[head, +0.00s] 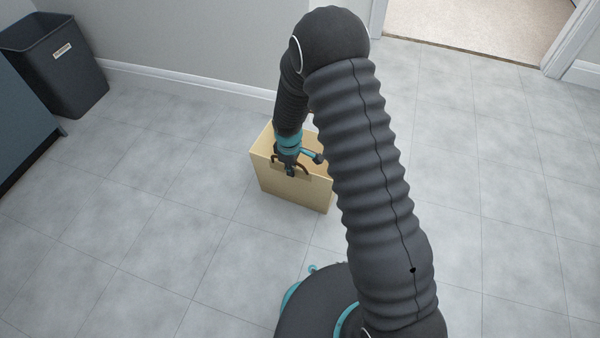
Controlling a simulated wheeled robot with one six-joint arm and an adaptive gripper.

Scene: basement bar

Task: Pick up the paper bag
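The paper bag (297,193) is a tan, open-topped bag with dark brown handles, standing upright on the grey tiled floor in the middle of the head view. My gripper (298,170) points down at the bag's near top edge, beside the near handle. Its dark fingers overlap the handle in the picture. The fingers are small, and I cannot tell whether they are closed on the handle. My arm hides the bag's right side and part of its far rim.
A black trash bin (58,65) stands against the wall at the upper left, next to a dark blue cabinet (25,120). A doorway to a beige carpeted floor (480,22) is at the upper right. The tiled floor around the bag is clear.

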